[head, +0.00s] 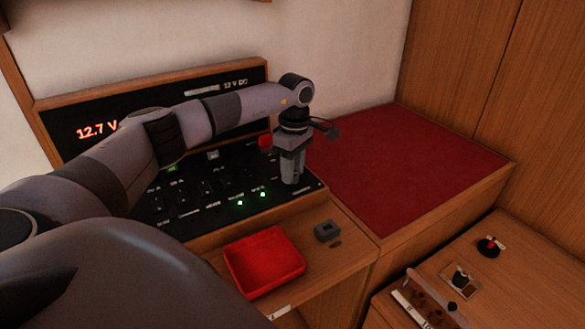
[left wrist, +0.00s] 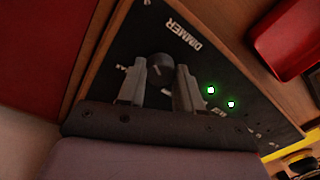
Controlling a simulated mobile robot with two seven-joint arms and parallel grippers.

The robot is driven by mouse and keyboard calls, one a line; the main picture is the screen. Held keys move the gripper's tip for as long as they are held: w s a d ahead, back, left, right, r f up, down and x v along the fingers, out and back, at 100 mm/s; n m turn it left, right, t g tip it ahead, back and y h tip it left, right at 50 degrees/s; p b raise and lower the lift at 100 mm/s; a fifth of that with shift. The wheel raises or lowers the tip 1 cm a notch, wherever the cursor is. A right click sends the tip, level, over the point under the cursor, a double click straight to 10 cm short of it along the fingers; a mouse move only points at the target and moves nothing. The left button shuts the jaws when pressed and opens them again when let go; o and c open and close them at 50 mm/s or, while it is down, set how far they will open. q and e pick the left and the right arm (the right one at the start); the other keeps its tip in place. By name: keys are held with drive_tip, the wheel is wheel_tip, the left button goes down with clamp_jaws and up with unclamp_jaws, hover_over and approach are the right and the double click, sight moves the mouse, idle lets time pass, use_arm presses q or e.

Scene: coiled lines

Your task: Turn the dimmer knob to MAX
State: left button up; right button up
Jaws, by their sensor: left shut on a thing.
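The dimmer knob (left wrist: 160,67) is a dark round knob on the black panel (left wrist: 225,75), beside the white word DIMMER, in the left wrist view. My left gripper (left wrist: 158,82) has one finger on each side of it and is shut on it. In the head view my left gripper (head: 291,178) points straight down at the right end of the panel (head: 212,200) and hides the knob. A few white letters show next to one finger, partly covered. I cannot tell which way the knob's pointer faces. My right gripper is not in view.
Two green lights (head: 251,198) glow left of my gripper. A red pad (head: 400,165) lies right. A red 12.7 V readout (head: 97,130) is behind my arm.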

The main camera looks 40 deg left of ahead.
use_arm(q)
drive_tip(key=shift+r, duration=0.1)
idle(0.3)
drive_tip(key=o, duration=1)
drive_tip(key=shift+o, duration=0.2)
drive_tip(key=shift+w+r+b, duration=0.15)
drive_tip(key=shift+r+b, duration=0.1)
drive_tip(key=shift+r, duration=1.55)
drive_tip(key=shift+w+r+b, duration=0.1)
drive_tip(key=shift+r+b, duration=0.15)
drive_tip(key=shift+r, duration=1.5)
